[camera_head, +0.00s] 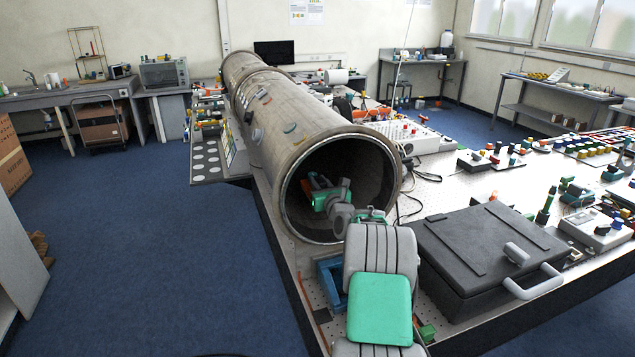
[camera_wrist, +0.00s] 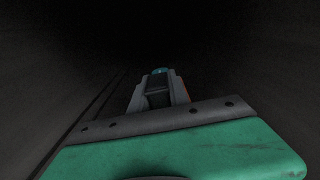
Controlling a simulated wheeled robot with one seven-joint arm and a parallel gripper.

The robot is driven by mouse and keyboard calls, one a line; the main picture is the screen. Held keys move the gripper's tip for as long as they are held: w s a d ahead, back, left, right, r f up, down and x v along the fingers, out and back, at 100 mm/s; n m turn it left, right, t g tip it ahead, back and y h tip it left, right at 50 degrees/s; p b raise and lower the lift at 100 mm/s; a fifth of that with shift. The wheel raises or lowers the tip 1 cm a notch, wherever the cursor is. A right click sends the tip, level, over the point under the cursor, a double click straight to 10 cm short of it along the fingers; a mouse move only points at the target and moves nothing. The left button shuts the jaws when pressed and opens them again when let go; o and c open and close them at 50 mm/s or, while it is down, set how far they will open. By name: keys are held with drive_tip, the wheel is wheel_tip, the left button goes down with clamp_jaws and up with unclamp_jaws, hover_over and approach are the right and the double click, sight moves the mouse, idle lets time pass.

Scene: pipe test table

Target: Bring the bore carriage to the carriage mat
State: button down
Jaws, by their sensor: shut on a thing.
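My gripper (camera_head: 320,190) is inside the open near end of the large grey pipe (camera_head: 290,118), with my arm reaching in through the mouth. In the wrist view, its two pale fingers (camera_wrist: 159,80) close on a small dark piece with a teal tip (camera_wrist: 160,71), probably the bore carriage. A thin orange edge shows beside the right finger. Most of the held piece is hidden by the fingers and the dark. I cannot make out the carriage mat for certain in either view.
The pipe wall surrounds my gripper closely. A blue open frame (camera_head: 331,284) stands below the pipe mouth, beside my arm. A dark lidded case (camera_head: 480,255) with a grey handle lies to the right. Several small parts crowd the table's right side. The blue floor (camera_head: 150,260) is clear at left.

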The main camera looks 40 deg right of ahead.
drive_tip(key=v, duration=3.1)
drive_tip(key=shift+s+a+r, duration=0.15)
drive_tip(key=shift+r, duration=0.05)
drive_tip(key=shift+a, duration=0.1)
